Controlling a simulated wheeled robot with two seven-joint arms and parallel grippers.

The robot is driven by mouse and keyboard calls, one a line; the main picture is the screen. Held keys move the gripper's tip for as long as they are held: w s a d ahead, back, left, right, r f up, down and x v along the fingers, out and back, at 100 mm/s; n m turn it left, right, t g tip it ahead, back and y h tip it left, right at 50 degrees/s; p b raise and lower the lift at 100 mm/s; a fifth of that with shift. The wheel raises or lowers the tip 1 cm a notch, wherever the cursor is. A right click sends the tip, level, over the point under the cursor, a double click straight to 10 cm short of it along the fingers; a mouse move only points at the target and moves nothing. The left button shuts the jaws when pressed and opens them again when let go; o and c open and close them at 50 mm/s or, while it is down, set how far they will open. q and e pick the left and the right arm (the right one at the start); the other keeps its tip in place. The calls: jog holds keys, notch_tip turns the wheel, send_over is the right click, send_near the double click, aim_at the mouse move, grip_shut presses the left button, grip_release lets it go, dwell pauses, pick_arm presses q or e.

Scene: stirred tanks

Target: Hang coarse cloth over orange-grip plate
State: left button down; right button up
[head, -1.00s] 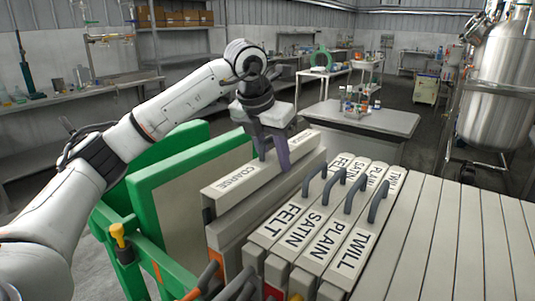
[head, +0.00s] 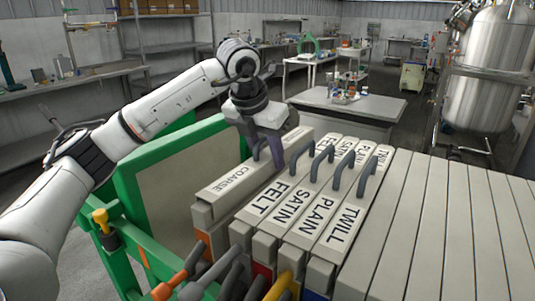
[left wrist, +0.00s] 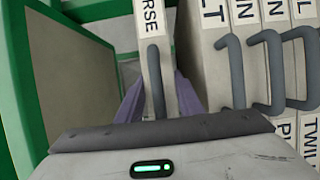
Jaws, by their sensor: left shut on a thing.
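My left gripper (head: 267,158) is shut on the handle of the coarse cloth, a pale bar labelled COARSE (head: 228,184). In the left wrist view, the gripper's purple fingers (left wrist: 158,102) flank the grey handle of this cloth (left wrist: 152,20). The cloth is about upright and lined up over the leftmost plate in the row. That plate shows an orange end (head: 202,244) just below the cloth's near end. The cloth's top stands a little higher than the neighbouring FELT bar. Whether the cloth rests on the plate I cannot tell. My right gripper is out of view.
Bars labelled FELT (head: 264,208), SATIN, PLAIN and TWILL (head: 350,212) with grey handles stand close on the right. A green-framed plate (head: 180,185) stands on the left with a gap. A yellow-topped post (head: 101,222) and grey handles are at the front.

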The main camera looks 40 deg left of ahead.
pick_arm(q)
jog(key=c, duration=1.2)
grip_release()
jog(key=shift+o, duration=0.2)
jog(key=v, duration=1)
jog(key=shift+s+d+r, duration=0.1)
jog(key=shift+r, duration=0.1)
